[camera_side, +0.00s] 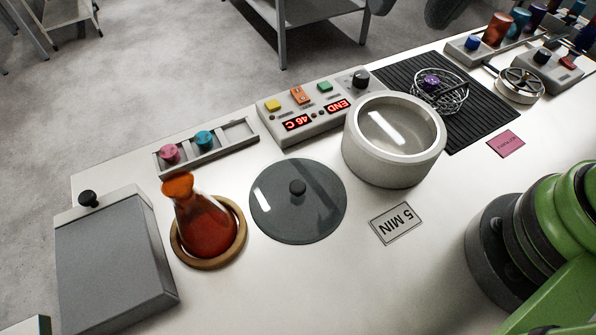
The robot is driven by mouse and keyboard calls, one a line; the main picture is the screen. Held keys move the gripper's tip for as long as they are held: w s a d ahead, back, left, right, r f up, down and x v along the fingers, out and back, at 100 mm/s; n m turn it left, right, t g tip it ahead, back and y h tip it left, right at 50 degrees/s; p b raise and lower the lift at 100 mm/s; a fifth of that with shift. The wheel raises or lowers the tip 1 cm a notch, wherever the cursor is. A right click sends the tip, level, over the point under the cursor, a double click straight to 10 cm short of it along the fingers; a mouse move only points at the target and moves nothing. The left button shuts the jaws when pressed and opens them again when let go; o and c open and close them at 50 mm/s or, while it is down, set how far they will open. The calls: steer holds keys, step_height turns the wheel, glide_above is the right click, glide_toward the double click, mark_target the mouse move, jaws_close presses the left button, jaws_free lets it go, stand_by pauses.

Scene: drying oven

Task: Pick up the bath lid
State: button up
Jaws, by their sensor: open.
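The bath lid (300,215) is a round, dark, see-through disc with a black knob in its middle. It lies flat on the white bench, knob up, between the flask and the bath. The bath (395,165) is a round whitish pot standing uncovered to the right of the lid. A strip of bare bench separates lid and bath. My gripper is outside the picture. Only a green and black part of my arm shows at the lower right, well away from the lid.
A flask of red liquid (205,225) stands in a wooden ring (240,240) close left of the lid. Behind are a control box (310,120) and a small rack (235,135). A grey box (110,255) stands far left. A "5 MIN" card (397,223) lies before the bath.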

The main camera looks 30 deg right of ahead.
steer(key=a+f+g+h, duration=0.2)
steer(key=a+f, duration=0.8)
steer(key=f, duration=0.1)
glide_above(297, 186)
steer(key=f, duration=0.7)
steer(key=shift+s+a+f, duration=0.1)
steer(key=shift+s+f, duration=0.2)
steer(key=shift+f, duration=0.1)
steer(key=f, duration=0.6)
steer(key=shift+w, duration=0.2)
steer(key=shift+r, duration=0.1)
jaws_close()
